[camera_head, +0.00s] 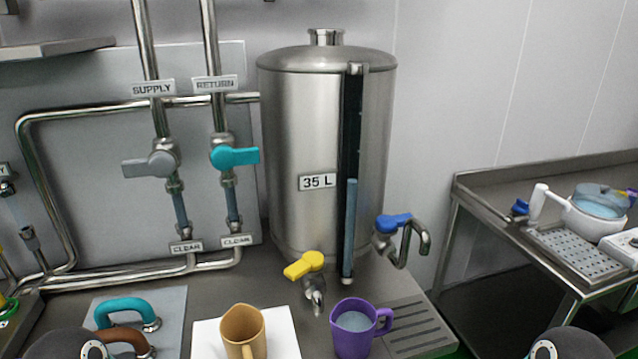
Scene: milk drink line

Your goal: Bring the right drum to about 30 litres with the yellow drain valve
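A steel drum (300,130) with a 35 L label (317,182) stands on the counter; it is the only full drum in view. Its sight tube (349,225) shows a blue column whose top is about level with the label. The yellow drain valve (304,265) is low on the drum front, its handle angled toward the lower left, with a short spout (314,301) below. I cannot tell whether it is flowing. A purple mug (352,328) holding pale liquid stands to the right of the spout. Only dark rounded parts of my arms show at the bottom edge; neither gripper is visible.
A tan mug (243,330) stands on a white mat (283,338). A blue-handled valve (393,223) with a bent spout sits right of the drum. SUPPLY (153,165) and RETURN (234,157) valves are on pipes at left. A side table (540,168) holds a white vessel (597,215).

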